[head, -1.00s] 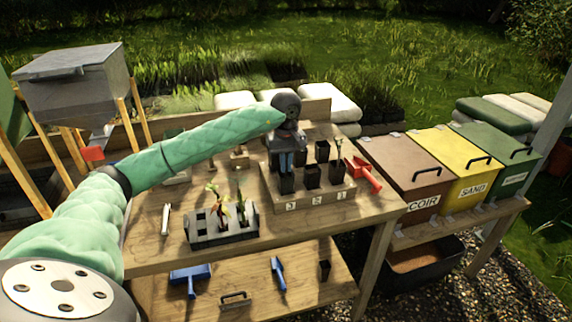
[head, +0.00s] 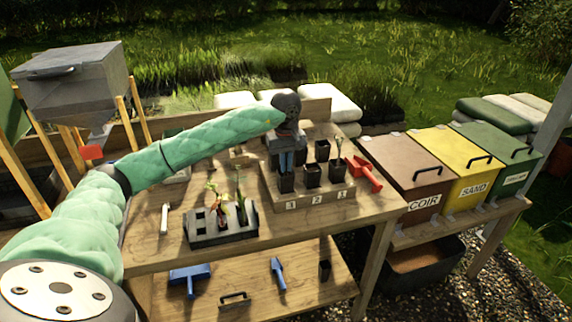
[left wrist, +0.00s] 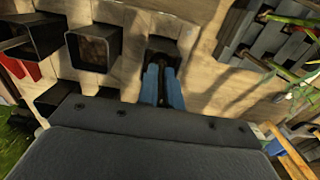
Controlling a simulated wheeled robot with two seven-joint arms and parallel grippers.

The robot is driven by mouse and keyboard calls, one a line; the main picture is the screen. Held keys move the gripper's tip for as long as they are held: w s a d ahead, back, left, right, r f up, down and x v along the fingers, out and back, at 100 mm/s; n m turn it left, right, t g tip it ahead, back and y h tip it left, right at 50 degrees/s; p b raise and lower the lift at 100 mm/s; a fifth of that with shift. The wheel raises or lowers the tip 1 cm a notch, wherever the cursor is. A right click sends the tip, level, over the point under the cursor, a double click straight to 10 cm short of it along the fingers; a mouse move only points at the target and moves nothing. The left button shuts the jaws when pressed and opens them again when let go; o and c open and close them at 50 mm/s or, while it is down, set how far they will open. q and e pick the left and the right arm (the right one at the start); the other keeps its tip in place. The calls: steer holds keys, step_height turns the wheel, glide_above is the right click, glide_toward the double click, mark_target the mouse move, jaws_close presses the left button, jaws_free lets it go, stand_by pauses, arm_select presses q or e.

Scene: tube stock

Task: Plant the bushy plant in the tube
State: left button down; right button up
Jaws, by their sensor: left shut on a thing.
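The black planter tray (head: 224,234) sits on the bench, with a leafy plant (head: 212,190) and a taller thin-stemmed plant (head: 239,190) standing in it. I cannot tell for sure which is the bushy one. My left gripper (head: 287,165) points down above the front-left tube (head: 286,184) of the wooden rack, by the label 3. In the left wrist view, the blue fingers (left wrist: 162,80) reach the near rim of that tube (left wrist: 163,49). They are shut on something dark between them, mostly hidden. My right gripper is out of view.
The wooden rack (head: 308,200) holds several other black tubes close around the gripper; one tube (left wrist: 93,48) shows brown fill. A red scoop (head: 364,172) lies to its right. Coir and sand bins (head: 408,170) stand beyond the bench's right end. The front bench edge is clear.

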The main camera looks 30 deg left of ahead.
arm_select(q)
steer(key=shift+f+b, duration=0.2)
steer(key=shift+b, duration=0.25)
stand_by(0.6)
stand_by(0.5)
steer(key=c, duration=1.5)
jaws_free()
steer(key=c, duration=0.4)
steer(key=shift+c, duration=0.2)
steer(key=shift+r+p, duration=1)
steer(key=shift+r, duration=3.5)
